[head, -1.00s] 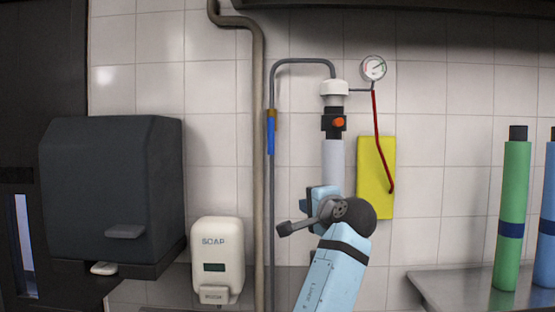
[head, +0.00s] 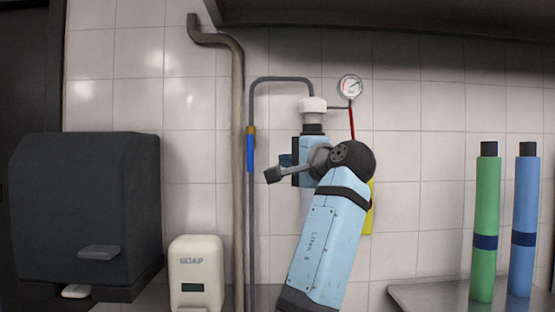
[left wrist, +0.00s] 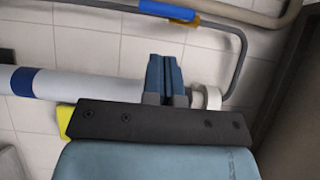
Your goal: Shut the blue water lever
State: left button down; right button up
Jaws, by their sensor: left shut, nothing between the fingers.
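The blue water lever (head: 250,152) hangs down along a thin grey pipe from a small brass valve body (head: 251,130) in the head view. It lies in line with the pipe. In the left wrist view the lever (left wrist: 166,10) shows at the top, beyond the fingertips. My left gripper (head: 285,160) is to the right of the lever, apart from it, in front of the white-capped filter column. Its blue fingers (left wrist: 165,72) are shut and empty in the left wrist view. My right gripper is in neither view.
A thick brown pipe (head: 238,200) runs just left of the lever. A pressure gauge (head: 350,87) and the white filter cap (head: 313,104) are at the upper right. A soap dispenser (head: 196,275) and a dark wall box (head: 85,210) are left. Green (head: 485,220) and blue (head: 523,220) cylinders stand right.

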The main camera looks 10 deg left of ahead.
aim_at(250, 158)
pick_arm(q)
jog(key=p+x, duration=0.3)
jog(key=x, duration=0.8)
jog(key=shift+w+a, duration=0.15)
jog(key=shift+w+a+p, duration=0.35)
jog(key=shift+w+a, duration=0.05)
jog(key=shift+a, duration=0.1)
jog(key=shift+f, duration=0.1)
jog(key=shift+a+m, duration=0.1)
jog(key=shift+m, duration=0.4)
jog(key=shift+s+t+y, duration=0.1)
jog(key=shift+t+y, duration=0.2)
jog(key=shift+y, duration=0.1)
